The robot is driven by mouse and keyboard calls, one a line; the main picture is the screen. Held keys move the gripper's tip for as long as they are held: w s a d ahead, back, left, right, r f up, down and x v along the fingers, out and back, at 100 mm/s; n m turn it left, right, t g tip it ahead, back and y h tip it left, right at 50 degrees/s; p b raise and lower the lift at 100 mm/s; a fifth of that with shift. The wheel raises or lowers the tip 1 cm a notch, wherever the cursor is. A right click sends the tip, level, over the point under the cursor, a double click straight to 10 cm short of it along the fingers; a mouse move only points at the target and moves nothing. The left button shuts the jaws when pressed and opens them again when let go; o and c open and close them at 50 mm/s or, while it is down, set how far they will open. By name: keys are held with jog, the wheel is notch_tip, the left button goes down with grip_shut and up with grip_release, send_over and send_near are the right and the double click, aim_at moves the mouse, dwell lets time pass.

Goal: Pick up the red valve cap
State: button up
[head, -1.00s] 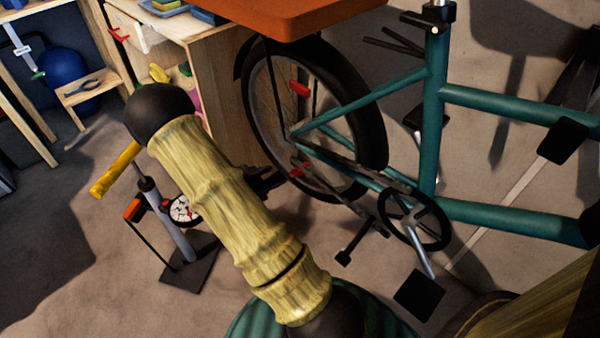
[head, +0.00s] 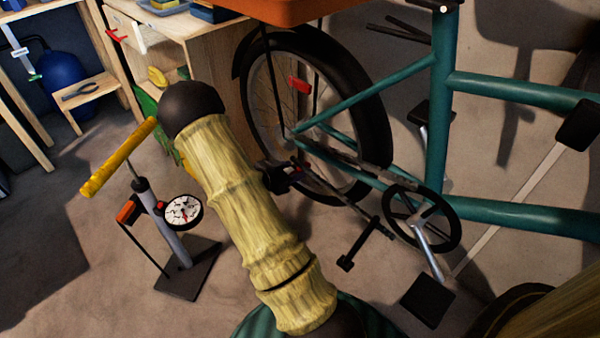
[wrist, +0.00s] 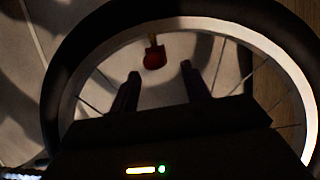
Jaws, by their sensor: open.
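The red valve cap (wrist: 155,59) shows in the wrist view on a brass-coloured stem at the inner side of the wheel rim. My gripper (wrist: 160,73) is open, one finger on each side of and below the cap in that picture. The cap appears just beyond the fingertips, with no contact visible. In the head view my gripper (head: 290,172) is small and dark beside the rear wheel (head: 378,120) of the teal bicycle. A small red spot there may be the cap, but my arm and gripper make it hard to tell.
The bicycle's crank and pedals (head: 422,218) stand right of my gripper. A red reflector (head: 300,85) sits higher on the wheel. A floor pump (head: 172,225) with a yellow handle stands left of my arm. A wooden workbench (head: 200,60) is behind. Floor at left is mostly clear.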

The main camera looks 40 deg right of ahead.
aim_at(298, 170)
jog(key=b+x, duration=0.2)
jog(key=x, duration=0.1)
jog(key=shift+d+f, duration=0.2)
jog(key=shift+f, duration=0.05)
jog(key=shift+d, duration=0.2)
grip_shut()
jog(key=shift+r, duration=0.1)
